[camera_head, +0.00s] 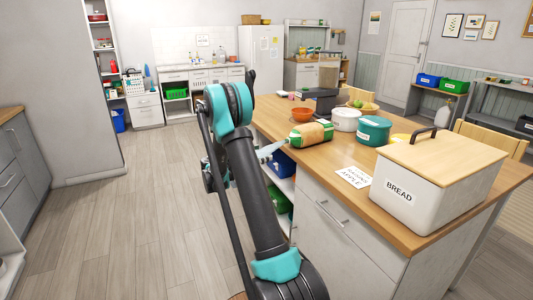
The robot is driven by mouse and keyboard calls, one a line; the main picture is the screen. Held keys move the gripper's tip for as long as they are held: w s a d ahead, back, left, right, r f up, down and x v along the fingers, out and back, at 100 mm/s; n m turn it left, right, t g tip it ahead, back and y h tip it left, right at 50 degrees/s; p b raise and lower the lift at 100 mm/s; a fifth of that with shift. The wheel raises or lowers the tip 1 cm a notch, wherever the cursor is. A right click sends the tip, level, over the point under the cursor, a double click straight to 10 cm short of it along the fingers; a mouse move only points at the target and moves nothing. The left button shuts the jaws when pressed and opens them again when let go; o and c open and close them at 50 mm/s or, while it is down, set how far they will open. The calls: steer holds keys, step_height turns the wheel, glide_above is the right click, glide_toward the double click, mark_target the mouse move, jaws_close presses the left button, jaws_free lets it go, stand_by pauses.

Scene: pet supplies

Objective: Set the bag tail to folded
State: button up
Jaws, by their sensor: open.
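A bread-like bag (311,134) with a tan middle and green ends lies on its side near the left edge of the wooden counter top. Its pale, translucent tail (269,150) sticks out to the left, past the counter edge toward my arm, and looks extended. My gripper (209,178) shows only in part, low behind my arm and left of the counter. It is apart from the bag as far as I can see. Its fingertips are mostly hidden, and I see nothing held in it.
A bread bin (395,190) with a wooden lid stands at the counter's near right. A paper label (353,177) lies before it. The floor at left is clear.

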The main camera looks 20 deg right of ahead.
steer(key=shift+w+d, duration=0.15)
steer(key=shift+d, duration=0.95)
